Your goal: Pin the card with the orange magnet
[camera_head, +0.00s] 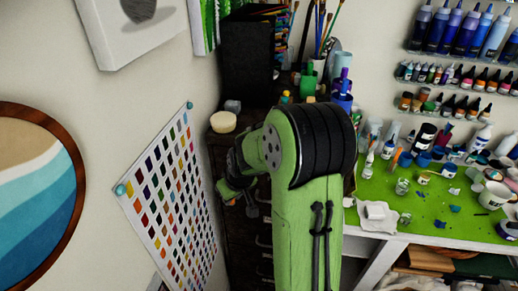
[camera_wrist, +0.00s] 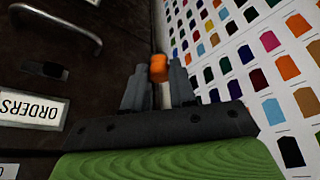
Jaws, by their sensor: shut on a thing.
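The card (camera_head: 168,196), a white sheet with rows of coloured swatches, is on the left wall. Teal magnets show at its upper left corner (camera_head: 120,189) and upper right corner (camera_head: 189,105). In the wrist view the card (camera_wrist: 284,100) fills the right side. My gripper (camera_wrist: 158,82) is shut on the orange magnet (camera_wrist: 158,68), which sits between the fingertips, near the card's edge beside the dark cabinet. In the head view my arm hides most of the gripper and the magnet cannot be made out.
The dark drawer cabinet (camera_wrist: 60,70), with metal handles and an "ORDERS" label (camera_wrist: 32,107), stands close on the left in the wrist view. A green-topped bench (camera_head: 440,205) with bottles and cups is at the right. A round wave picture (camera_head: 35,200) hangs at the left.

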